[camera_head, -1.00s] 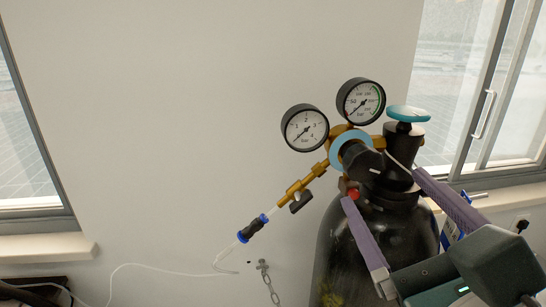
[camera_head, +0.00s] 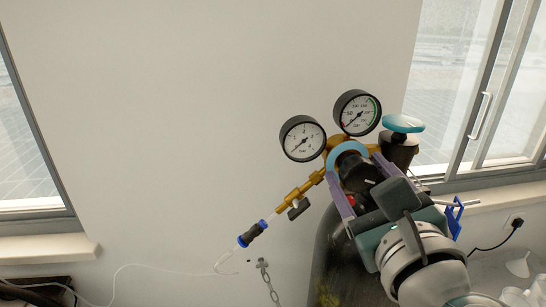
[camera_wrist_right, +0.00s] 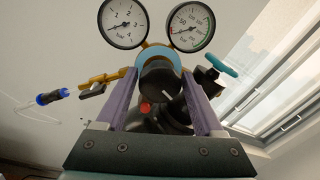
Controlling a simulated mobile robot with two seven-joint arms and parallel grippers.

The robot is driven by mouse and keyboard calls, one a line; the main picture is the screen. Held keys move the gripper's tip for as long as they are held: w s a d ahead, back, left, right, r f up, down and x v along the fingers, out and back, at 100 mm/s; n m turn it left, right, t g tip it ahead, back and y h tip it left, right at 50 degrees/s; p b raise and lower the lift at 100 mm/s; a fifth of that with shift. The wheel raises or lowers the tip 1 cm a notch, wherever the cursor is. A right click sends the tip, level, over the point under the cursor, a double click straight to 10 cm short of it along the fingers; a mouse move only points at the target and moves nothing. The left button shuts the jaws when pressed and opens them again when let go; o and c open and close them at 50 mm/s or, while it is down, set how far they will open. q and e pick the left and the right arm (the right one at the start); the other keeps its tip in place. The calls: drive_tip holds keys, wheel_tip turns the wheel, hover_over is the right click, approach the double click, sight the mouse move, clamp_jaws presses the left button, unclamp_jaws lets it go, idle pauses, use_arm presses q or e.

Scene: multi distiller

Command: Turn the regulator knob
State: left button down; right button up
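The regulator knob (camera_head: 358,174) is a black round knob with a white mark, in front of a light-blue ring (camera_head: 347,157) on a brass regulator body (camera_head: 314,179). It shows larger in the right wrist view (camera_wrist_right: 162,84). My right gripper (camera_head: 360,172) is open, its two purple fingers on either side of the knob. In the right wrist view the fingers (camera_wrist_right: 160,95) stand left and right of the knob, with gaps visible beside it; contact cannot be told. My left gripper is not in view.
Two pressure gauges (camera_head: 303,138) (camera_head: 357,112) sit above the knob. A teal valve handwheel (camera_head: 403,124) is at the right, close to the right finger. The black gas cylinder (camera_head: 336,262) stands below. A hose connector (camera_head: 252,232) hangs left. Open wall lies left.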

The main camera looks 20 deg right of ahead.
drive_tip(key=c, duration=1)
drive_tip(key=shift+n, duration=0.4)
drive_tip(key=n, duration=0.4)
drive_tip(key=shift+n, duration=0.3)
drive_tip(key=n+p, duration=0.1)
drive_tip(key=n, duration=0.4)
drive_tip(key=shift+r+n+t, duration=0.1)
drive_tip(key=shift+n+t, duration=0.2)
drive_tip(key=shift+t, duration=0.1)
drive_tip(key=n+y+p, duration=0.1)
drive_tip(key=n, duration=0.6)
drive_tip(key=shift+r, duration=0.1)
drive_tip(key=n+p, duration=0.1)
drive_tip(key=n, duration=0.2)
drive_tip(key=shift+t, duration=0.3)
drive_tip(key=shift+n+y, duration=0.3)
drive_tip(key=shift+n, duration=0.4)
